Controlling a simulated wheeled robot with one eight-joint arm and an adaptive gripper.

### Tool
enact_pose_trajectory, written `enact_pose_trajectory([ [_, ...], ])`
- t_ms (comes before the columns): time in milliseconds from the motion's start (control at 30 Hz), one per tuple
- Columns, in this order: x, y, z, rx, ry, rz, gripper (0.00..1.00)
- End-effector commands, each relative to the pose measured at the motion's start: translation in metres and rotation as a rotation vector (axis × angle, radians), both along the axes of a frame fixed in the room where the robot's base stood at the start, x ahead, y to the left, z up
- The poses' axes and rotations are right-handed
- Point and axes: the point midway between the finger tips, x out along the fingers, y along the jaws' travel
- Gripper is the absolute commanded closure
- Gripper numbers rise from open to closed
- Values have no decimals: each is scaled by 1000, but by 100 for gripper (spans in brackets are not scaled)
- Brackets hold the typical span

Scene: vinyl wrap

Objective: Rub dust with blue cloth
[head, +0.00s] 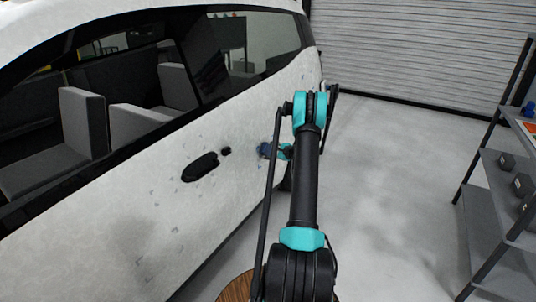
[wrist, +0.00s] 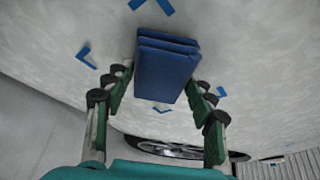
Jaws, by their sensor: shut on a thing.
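My gripper (wrist: 161,82) is shut on the blue cloth (wrist: 167,72), a folded block between its fingers in the wrist view. In the head view the cloth (head: 265,150) shows small and dark blue at the end of my arm, close against the white car's side (head: 240,125). I cannot tell whether it touches the panel. The car side carries dark specks (head: 230,97) and a grey smudge (head: 142,232), which may be dust. In the wrist view small blue angle marks (wrist: 87,55) lie on the white surface around the cloth.
A black door handle recess (head: 200,167) sits left of my gripper, below the car windows. A car wheel (wrist: 180,149) shows beneath the gripper in the wrist view. A metal shelf (head: 495,195) with dark weights stands at the right. The floor (head: 395,165) between is clear.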

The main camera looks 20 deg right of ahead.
Motion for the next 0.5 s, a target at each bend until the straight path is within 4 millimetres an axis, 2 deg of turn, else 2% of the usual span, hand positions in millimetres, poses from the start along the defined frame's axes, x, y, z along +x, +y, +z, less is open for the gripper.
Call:
enact_pose_trajectory([
  [133,7,-10,0,0,-1,-1,68],
  [500,17,-22,0,0,0,0,68],
])
